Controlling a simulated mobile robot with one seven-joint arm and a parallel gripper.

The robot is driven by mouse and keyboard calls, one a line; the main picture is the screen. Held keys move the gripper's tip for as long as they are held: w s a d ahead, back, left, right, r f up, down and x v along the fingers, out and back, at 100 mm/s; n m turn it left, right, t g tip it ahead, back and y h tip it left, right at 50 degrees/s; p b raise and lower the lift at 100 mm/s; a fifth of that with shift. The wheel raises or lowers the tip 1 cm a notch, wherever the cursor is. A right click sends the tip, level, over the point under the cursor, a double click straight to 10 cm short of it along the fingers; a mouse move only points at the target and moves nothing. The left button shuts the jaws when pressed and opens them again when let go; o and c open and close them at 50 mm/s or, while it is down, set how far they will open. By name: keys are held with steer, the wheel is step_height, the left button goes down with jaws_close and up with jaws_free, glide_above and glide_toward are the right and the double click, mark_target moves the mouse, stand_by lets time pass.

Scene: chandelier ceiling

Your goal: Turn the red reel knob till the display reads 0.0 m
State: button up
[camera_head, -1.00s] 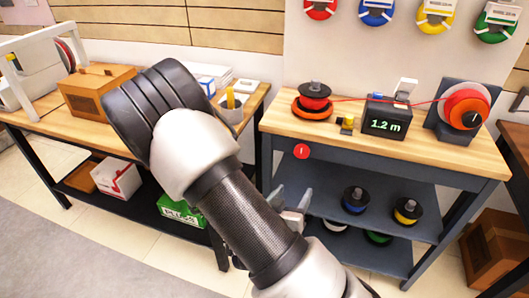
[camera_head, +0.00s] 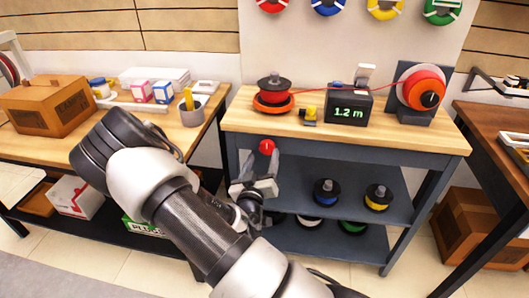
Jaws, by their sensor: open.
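A round red knob (camera_head: 266,146) with a small white mark sits on the front edge of the wooden-topped bench. The black display box (camera_head: 349,111) on the bench reads 1.2 m in green. A red spool (camera_head: 274,96) with a black top stands to its left, and a large red-orange reel (camera_head: 418,88) on a dark stand to its right. A red line runs between them past the display box. My gripper (camera_head: 256,173) is open and empty, just below the knob in the picture, its fingers apart and not visibly touching it.
At left is a table with a brown box (camera_head: 49,105) and a grey cup (camera_head: 191,109).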

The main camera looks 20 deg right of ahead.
mark_target(266, 147)
steer(key=shift+x, duration=2.35)
steer(key=c, duration=1)
